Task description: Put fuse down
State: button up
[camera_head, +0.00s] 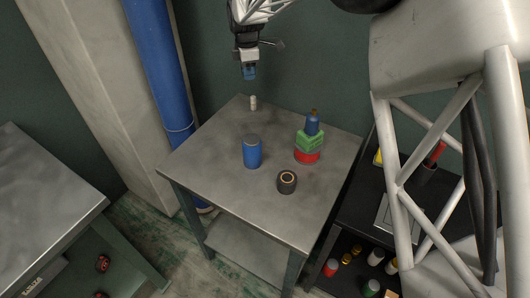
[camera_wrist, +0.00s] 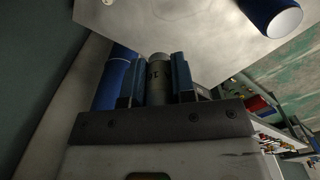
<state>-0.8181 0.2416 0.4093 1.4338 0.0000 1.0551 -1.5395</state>
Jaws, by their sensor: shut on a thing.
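My gripper (camera_head: 249,74) hangs above the far corner of the metal table (camera_head: 215,145), fingers pointing down. In the wrist view, its two blue fingers (camera_wrist: 158,82) are shut on a grey cylinder with a dark mark, which looks like the fuse (camera_wrist: 158,88). In the head view the held piece is mostly hidden by the fingers. A small whitish cylinder (camera_head: 253,103) stands upright near that corner, below the fingertips and with a visible gap. I cannot tell what it is.
A blue can (camera_head: 252,152), a dark roll (camera_head: 287,182) and a stack of red, green and blue items (camera_head: 309,142) stand on the table. A blue pipe (camera_head: 157,60) rises behind its left side. The table's left and front areas are clear.

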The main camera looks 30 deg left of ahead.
send_over(251, 124)
notch_tip(251, 124, down, 10)
dwell(0.5)
jog(key=shift+f, duration=2.4)
jog(key=shift+f, duration=2.5)
jog(key=shift+f, duration=0.1)
jog(key=o, duration=0.9)
